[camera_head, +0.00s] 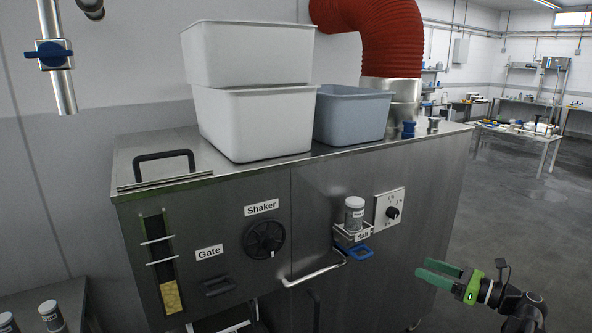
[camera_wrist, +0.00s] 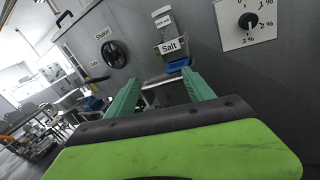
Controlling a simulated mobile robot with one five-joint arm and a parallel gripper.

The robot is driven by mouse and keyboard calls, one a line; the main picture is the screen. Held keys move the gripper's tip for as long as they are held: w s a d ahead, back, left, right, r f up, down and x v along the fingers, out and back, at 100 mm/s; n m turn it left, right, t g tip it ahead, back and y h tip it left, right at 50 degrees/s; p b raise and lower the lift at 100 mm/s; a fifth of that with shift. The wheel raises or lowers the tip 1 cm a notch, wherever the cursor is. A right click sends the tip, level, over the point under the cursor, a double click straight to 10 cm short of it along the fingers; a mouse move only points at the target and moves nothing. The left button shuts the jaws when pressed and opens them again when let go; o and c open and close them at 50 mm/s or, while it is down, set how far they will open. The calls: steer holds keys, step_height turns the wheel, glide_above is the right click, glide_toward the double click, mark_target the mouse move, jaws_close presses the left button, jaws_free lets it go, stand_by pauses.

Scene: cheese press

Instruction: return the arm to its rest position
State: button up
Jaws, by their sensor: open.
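My gripper (camera_head: 440,272) is at the lower right of the head view, in front of the right part of the steel cheese press (camera_head: 345,215). Its two green fingers point left and are apart, with nothing between them. In the wrist view the open fingers (camera_wrist: 157,90) reach towards the press front, below the salt shaker (camera_wrist: 163,20) in its holder. The salt shaker (camera_head: 354,212) stands upright in the holder labelled Salt, left of the dial (camera_head: 392,211). The gripper looks apart from the shaker and the press. Most of my arm is outside the head view.
White tubs (camera_head: 255,110) and a grey tub (camera_head: 352,115) stand on the press top, beside a red duct (camera_head: 378,35). A horizontal handle (camera_head: 313,272) juts from the front. Open floor (camera_head: 530,220) lies to the right, with workbenches behind.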

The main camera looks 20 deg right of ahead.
steer(key=w+a+f+n+g+y+p, duration=0.1)
steer(key=w+a+f+n+g, duration=0.2)
steer(key=a, duration=0.8)
steer(key=w+a+f+n+g+y+p, duration=0.1)
steer(key=w+a+n+g, duration=0.25)
steer(key=a, duration=0.75)
steer(key=w+a+f+n+g+y+p, duration=0.1)
steer(key=w+a+f+n+g+p, duration=0.2)
steer(key=a, duration=0.8)
steer(key=s+a+f+n+g+h, duration=0.2)
steer(key=a+f+n+g+h, duration=0.15)
steer(key=a+n, duration=0.35)
steer(key=s+a+f+n+g+h, duration=0.2)
steer(key=a+f+n+h, duration=0.25)
steer(key=a, duration=0.35)
steer(key=d+f+n+h, duration=0.2)
steer(key=d+n+h, duration=0.2)
steer(key=d+n, duration=0.5)
steer(key=shift+s+d+f+n+h+p, duration=0.15)
steer(key=shift+s+d+n+h+p, duration=0.2)
steer(key=shift+n, duration=0.35)
steer(key=shift+c, duration=0.4)
